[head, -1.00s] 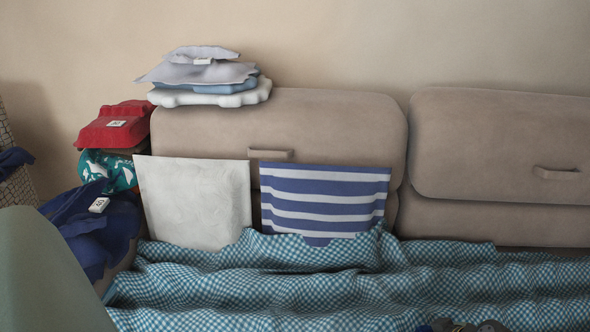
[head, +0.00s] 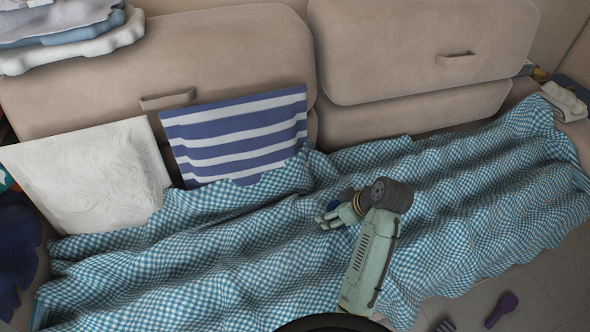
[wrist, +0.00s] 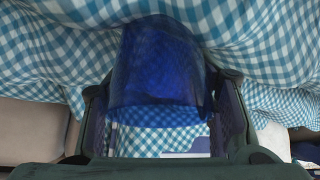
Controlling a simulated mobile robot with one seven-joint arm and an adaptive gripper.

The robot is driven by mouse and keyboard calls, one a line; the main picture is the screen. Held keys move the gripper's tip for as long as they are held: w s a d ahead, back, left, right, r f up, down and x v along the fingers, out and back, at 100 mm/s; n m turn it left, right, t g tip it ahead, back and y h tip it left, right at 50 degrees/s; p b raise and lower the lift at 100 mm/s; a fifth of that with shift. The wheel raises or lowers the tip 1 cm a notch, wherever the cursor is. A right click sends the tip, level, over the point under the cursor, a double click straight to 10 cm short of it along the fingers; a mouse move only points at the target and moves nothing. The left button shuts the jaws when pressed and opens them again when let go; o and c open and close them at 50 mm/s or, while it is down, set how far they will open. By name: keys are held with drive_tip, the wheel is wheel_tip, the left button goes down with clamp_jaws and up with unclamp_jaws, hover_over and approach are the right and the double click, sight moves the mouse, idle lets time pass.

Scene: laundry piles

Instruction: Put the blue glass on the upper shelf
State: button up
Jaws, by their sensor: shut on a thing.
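The blue glass (wrist: 155,68) is dark, see-through and fills the upper middle of the wrist view. My gripper (wrist: 160,105) is shut on it, with one finger on each side. In the head view my gripper (head: 328,217) is over the checked blanket on the sofa, its fingers pointing left. A small dark blue patch (head: 346,194) beside the fingers looks like part of the glass. Whether the glass touches the blanket is unclear. No shelf can be made out in these views.
The sofa (head: 230,50) has a rumpled blue-and-white checked blanket (head: 480,180). A white cushion (head: 95,175) and a striped cushion (head: 240,135) lean on its back. Folded clothes (head: 75,45) are stacked upper left. A purple brush-like item (head: 502,308) lies on the floor, lower right.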

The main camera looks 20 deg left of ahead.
drive_tip(key=shift+w+a+f+p, duration=0.55)
drive_tip(key=shift+w+a+f, duration=0.25)
drive_tip(key=shift+w+a, duration=0.85)
drive_tip(key=shift+w+a+f+p, duration=0.55)
drive_tip(key=shift+w+a+f, duration=0.2)
drive_tip(key=shift+w+a, duration=0.9)
drive_tip(key=shift+w+a+f+p, duration=0.55)
drive_tip(key=shift+w+a+f, duration=0.25)
drive_tip(key=shift+w+a, duration=0.85)
drive_tip(key=shift+w+d, duration=0.25)
drive_tip(key=shift+f, duration=0.2)
drive_tip(key=o, duration=1.3)
